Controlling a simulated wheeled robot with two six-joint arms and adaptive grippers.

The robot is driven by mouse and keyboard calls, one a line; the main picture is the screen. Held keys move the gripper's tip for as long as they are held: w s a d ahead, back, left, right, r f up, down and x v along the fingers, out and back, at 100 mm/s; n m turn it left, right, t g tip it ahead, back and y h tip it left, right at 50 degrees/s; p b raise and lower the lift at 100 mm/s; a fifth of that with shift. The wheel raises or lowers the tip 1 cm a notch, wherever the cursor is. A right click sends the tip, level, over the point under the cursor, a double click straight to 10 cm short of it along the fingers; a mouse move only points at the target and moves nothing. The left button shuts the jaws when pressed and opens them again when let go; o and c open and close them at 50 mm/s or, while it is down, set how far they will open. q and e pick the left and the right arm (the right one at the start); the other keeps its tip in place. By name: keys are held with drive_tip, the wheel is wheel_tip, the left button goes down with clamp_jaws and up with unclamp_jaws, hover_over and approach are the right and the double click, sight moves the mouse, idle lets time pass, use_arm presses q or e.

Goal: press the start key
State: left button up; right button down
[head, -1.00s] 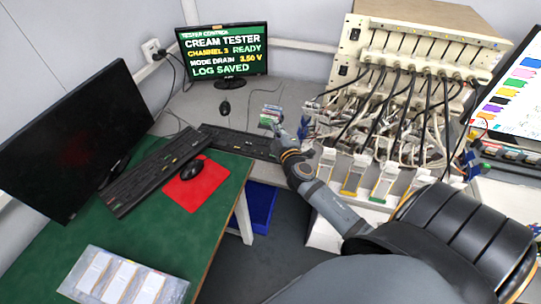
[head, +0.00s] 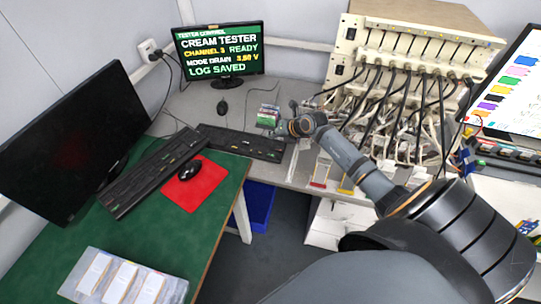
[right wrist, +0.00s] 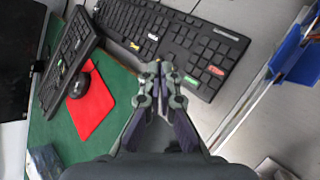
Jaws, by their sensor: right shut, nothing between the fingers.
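A black keyboard (head: 240,143) lies on the grey desk below the tester monitor. In the right wrist view the same keyboard (right wrist: 172,32) shows a green key (right wrist: 191,80), a red key (right wrist: 216,70) and yellow-marked keys. I cannot read which one is the start key. My right gripper (right wrist: 160,68) is shut and empty, its fingertips overlapping the keyboard's near edge in the right wrist view. I cannot tell its height above the keys. The tester monitor (head: 221,51) reads channel 3 ready, mode drain, log saved. My left gripper is not in view.
A second keyboard (head: 153,172), a mouse (head: 189,169) on a red pad (head: 206,183), and a dark monitor (head: 70,145) are on the green mat. A cabled channel rack (head: 420,50) stands right of the keyboard.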

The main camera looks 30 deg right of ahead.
drive_tip(key=shift+f, duration=0.15)
drive_tip(key=b, duration=0.7)
hover_over(272, 156)
wheel_tip(272, 156, down, 7)
drive_tip(key=shift+f, duration=0.75)
drive_tip(key=shift+f+b, duration=0.15)
drive_tip(key=shift+b, duration=0.15)
drive_tip(key=shift+f, duration=0.25)
drive_tip(key=shift+f+b, duration=0.4)
idle(0.7)
drive_tip(key=shift+r+p, duration=0.85)
